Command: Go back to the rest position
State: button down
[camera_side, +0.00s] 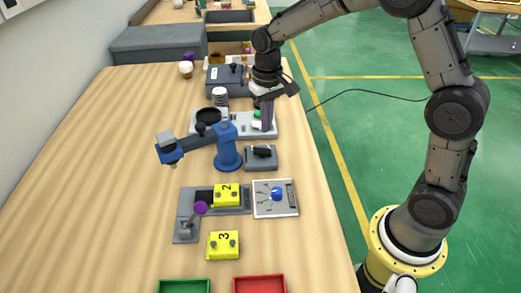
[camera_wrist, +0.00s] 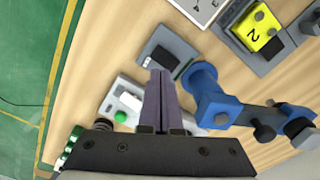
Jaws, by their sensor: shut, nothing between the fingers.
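My gripper (camera_side: 267,117) is at the far right part of the table, above the grey-white panel (camera_side: 228,117) with a green button. Its two purple-grey fingers point down and are shut with nothing between them. In the wrist view the fingers of my gripper (camera_wrist: 161,78) lie side by side near the centre. I cannot tell the exact gap between the fingertips and the panel. The panel's green button (camera_wrist: 120,116) and white part show left of the fingers in the wrist view.
A blue robot-like stand (camera_side: 227,146) is close to the left of my gripper. Yellow blocks marked 2 (camera_side: 227,194) and 3 (camera_side: 223,244), a white dial plate (camera_side: 276,198), and green (camera_side: 184,287) and red (camera_side: 259,285) trays are nearer the front. A dark grey machine (camera_side: 226,81) stands behind.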

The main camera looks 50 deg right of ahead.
jog(key=s+r+t, duration=0.4)
jog(key=s+r, duration=0.6)
jog(key=r, duration=0.5)
jog(key=s+f+n+t, duration=0.1)
jog(key=s+f, duration=0.3)
jog(key=s, duration=1.1)
jog(key=shift+s+a+n+t, duration=0.2)
jog(key=shift+a+n+t, duration=0.15)
jog(key=shift+n, duration=0.55)
